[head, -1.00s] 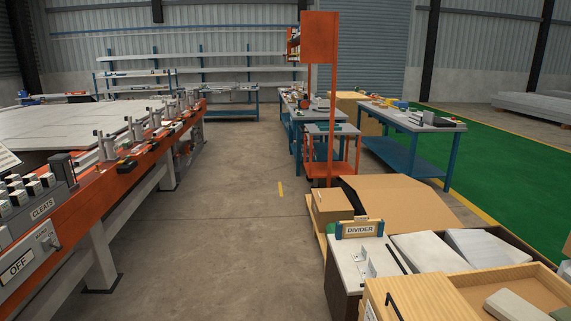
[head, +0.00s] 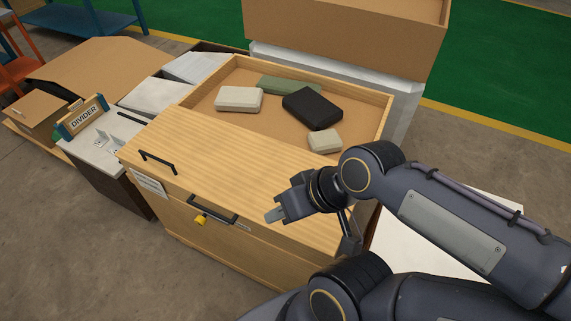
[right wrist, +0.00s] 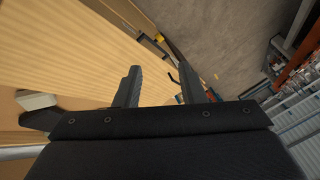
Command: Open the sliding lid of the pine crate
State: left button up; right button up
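The pine crate (head: 215,255) stands in the middle of the head view. Its pale wood lid (head: 230,165) covers the near part of the top and carries a black bar handle (head: 158,162) near its left end. The far part of the top is open, with several blocks inside. My right gripper (head: 272,215) is above the near edge of the lid, right of the lid handle, and holds nothing. In the right wrist view its two fingers (right wrist: 159,70) are spread apart, with the lid wood beyond them. My left gripper is not in view.
The crate's front has a second black handle (head: 213,209), a yellow piece (head: 201,219) and a white label (head: 150,183). A bench with a DIVIDER sign (head: 83,115) stands to the left. A cardboard box (head: 345,30) stands behind. Open floor lies at front left.

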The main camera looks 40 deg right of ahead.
aim_at(237, 170)
jog(key=z, duration=0.85)
jog(key=i+j+u, duration=0.6)
jog(key=i+j, duration=0.2)
jog(key=i, duration=0.1)
